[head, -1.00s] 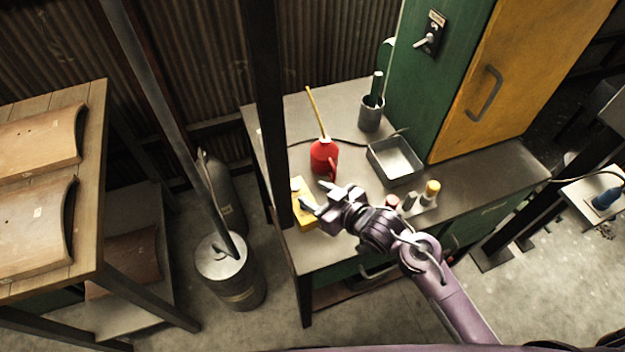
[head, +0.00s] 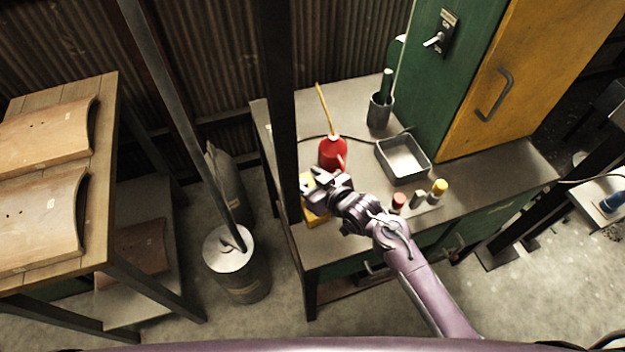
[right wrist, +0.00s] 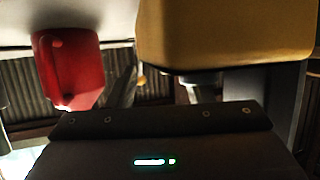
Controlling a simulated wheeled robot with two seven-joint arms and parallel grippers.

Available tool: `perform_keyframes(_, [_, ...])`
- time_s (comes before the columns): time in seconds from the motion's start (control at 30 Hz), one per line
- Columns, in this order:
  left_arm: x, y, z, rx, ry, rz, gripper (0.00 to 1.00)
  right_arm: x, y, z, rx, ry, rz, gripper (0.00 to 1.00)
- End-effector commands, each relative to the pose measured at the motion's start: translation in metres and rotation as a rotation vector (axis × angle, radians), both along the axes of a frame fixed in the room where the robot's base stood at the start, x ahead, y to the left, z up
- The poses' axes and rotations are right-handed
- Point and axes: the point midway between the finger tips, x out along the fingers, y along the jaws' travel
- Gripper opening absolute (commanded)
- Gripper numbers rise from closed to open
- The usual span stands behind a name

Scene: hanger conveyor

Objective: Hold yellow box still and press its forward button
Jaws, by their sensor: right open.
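The yellow box (head: 317,217) lies on the left end of the metal workbench, beside a dark upright post, partly hidden by my right gripper. My right gripper (head: 309,185) is open and close at the box. In the right wrist view the yellow box (right wrist: 225,35) fills the upper right, very near the gripper (right wrist: 160,95); I cannot tell whether they touch. The forward button cannot be made out in either view. My left gripper is not in view.
A red oil can (head: 333,152) stands just behind the box and my gripper. A metal tray (head: 403,158), a grey cup (head: 379,110) and small red-, grey- and yellow-topped items (head: 419,199) are to the right. The dark post (head: 283,120) rises close on the left.

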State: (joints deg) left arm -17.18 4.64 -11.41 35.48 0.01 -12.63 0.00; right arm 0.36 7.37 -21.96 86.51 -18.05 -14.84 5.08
Motion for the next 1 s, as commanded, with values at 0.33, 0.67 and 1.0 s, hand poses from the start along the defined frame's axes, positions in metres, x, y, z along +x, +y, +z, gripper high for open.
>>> perform_keyframes(0.33, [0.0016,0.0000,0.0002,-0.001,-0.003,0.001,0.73,-0.0002,-0.0001,0.0002,0.001,0.001,0.000,0.16])
perform_keyframes(0.67, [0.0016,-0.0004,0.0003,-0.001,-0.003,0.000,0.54,-0.0004,-0.0001,0.0002,0.001,0.001,0.000,0.00])
perform_keyframes(1.0, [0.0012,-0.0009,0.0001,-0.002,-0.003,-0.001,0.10,-0.0004,-0.0001,0.0002,0.001,0.001,0.000,0.00])
